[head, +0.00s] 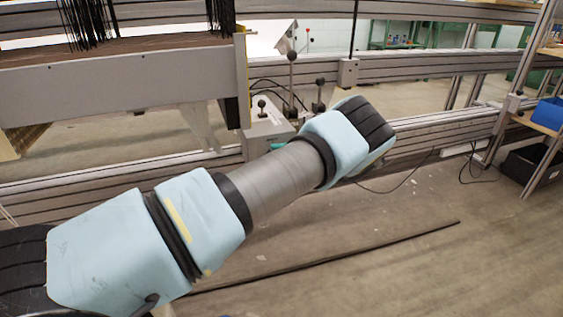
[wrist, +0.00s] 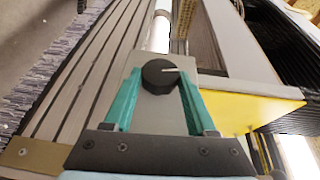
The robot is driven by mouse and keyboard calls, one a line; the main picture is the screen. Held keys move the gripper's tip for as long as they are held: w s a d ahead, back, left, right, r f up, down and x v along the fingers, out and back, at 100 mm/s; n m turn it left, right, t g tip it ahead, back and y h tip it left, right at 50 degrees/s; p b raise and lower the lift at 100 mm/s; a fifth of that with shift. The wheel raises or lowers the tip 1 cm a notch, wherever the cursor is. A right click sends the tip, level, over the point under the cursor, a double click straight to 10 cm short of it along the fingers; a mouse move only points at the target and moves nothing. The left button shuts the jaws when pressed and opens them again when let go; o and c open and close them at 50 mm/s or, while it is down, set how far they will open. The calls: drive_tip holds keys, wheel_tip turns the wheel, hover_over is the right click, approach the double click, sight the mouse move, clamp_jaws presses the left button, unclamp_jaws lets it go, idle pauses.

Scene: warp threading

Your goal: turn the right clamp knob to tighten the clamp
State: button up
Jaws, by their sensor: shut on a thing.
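The clamp knob (wrist: 160,76) is a round black knob with a white pointer line on a grey plate, seen in the wrist view. The line points to the right and slightly up. My gripper (wrist: 160,84) has two teal fingers, one on each side of the knob, shut on it. In the head view my arm crosses the middle and ends near the grey clamp block (head: 267,133) on the rail. There the knob is hidden behind my arm, and only a bit of teal finger shows.
Black ball-topped levers (head: 291,80) stand behind the clamp block. The loom beam (head: 120,88) with black threads is at the upper left. A long dark rod (head: 340,257) lies on the floor. A blue bin (head: 549,113) sits on a shelf at the right.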

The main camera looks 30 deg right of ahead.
drive_tip(key=shift+f+m+t+y+b, duration=0.2)
drive_tip(key=shift+m+t+y+b, duration=0.1)
drive_tip(key=shift+t+y+b, duration=0.2)
idle(0.3)
drive_tip(key=o, duration=1.4)
drive_tip(key=shift+d, duration=0.1)
